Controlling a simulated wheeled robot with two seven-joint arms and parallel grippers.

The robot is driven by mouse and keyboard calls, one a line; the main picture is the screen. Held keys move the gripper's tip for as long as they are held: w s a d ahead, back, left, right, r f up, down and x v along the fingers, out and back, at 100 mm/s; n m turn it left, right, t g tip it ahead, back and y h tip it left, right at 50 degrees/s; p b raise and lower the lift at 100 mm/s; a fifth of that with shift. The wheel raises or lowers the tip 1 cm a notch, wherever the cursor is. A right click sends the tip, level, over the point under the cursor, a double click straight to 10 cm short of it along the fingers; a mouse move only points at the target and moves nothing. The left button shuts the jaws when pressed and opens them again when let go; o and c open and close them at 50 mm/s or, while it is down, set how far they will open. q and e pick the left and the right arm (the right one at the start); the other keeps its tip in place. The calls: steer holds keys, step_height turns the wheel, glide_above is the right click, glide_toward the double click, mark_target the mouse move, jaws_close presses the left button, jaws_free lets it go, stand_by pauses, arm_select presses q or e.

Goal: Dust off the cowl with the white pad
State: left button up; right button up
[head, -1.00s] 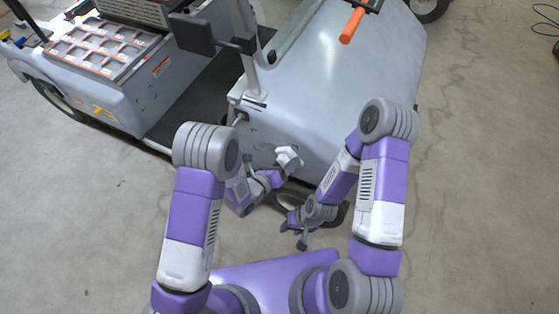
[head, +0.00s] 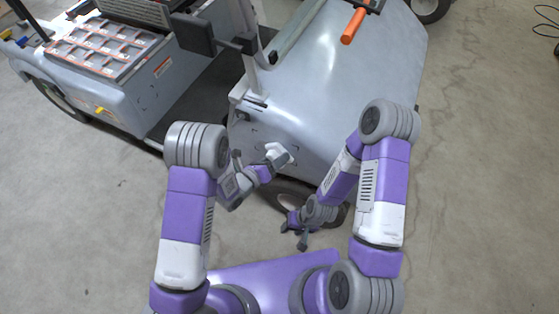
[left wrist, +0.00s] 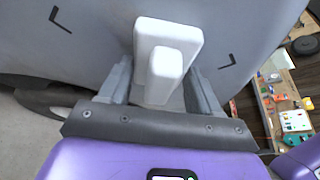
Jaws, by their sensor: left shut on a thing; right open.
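The cowl (head: 315,85) is the large grey curved front body of the cart, and it also fills the top of the left wrist view (left wrist: 90,45). The white pad (head: 278,155) is a small block with a raised grip; it shows large in the left wrist view (left wrist: 168,42). My left gripper (head: 268,166) is shut on the pad's grip, at the cowl's lower front end. I cannot tell whether the pad touches the cowl. Black corner marks show on the cowl either side of the pad. My right gripper (head: 300,236) is open and empty, low in front of the cart's wheel.
An orange-handled tool (head: 353,25) lies at the top of the cowl. A dark mirror-like panel (head: 193,34) on a post stands left of the cowl. A tray of compartments (head: 100,45) sits on the cart at left. Open concrete floor (head: 490,160) lies to the right.

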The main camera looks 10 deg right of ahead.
mark_target(268, 154)
arm_select(q)
steer(key=shift+w+a+r, duration=0.1)
steer(key=shift+w+a, duration=0.75)
steer(key=shift+a, duration=0.25)
steer(key=shift+w+a+f, duration=0.1)
steer(key=shift+w+a, duration=0.7)
steer(key=shift+a, duration=0.3)
steer(key=shift+w+a+r, duration=0.1)
steer(key=shift+w+a, duration=0.75)
steer(key=shift+a, duration=0.25)
steer(key=shift+r, duration=0.25)
steer(key=shift+s+d, duration=1.25)
steer(key=shift+d, duration=0.45)
steer(key=shift+s+d, duration=1.25)
steer(key=shift+d, duration=0.45)
steer(key=shift+s+d, duration=1.25)
steer(key=shift+d, duration=0.45)
steer(key=shift+w+a, duration=0.5)
steer(key=shift+a, duration=0.25)
steer(key=shift+w+a, duration=0.45)
steer(key=shift+a, duration=0.25)
steer(key=shift+w+a, duration=1.25)
steer(key=shift+a, duration=0.2)
steer(key=shift+w+a, duration=0.45)
steer(key=shift+a, duration=0.3)
steer(key=shift+w+a, duration=0.5)
steer(key=shift+a, duration=0.3)
steer(key=shift+w+a, duration=0.45)
steer(key=shift+a, duration=0.3)
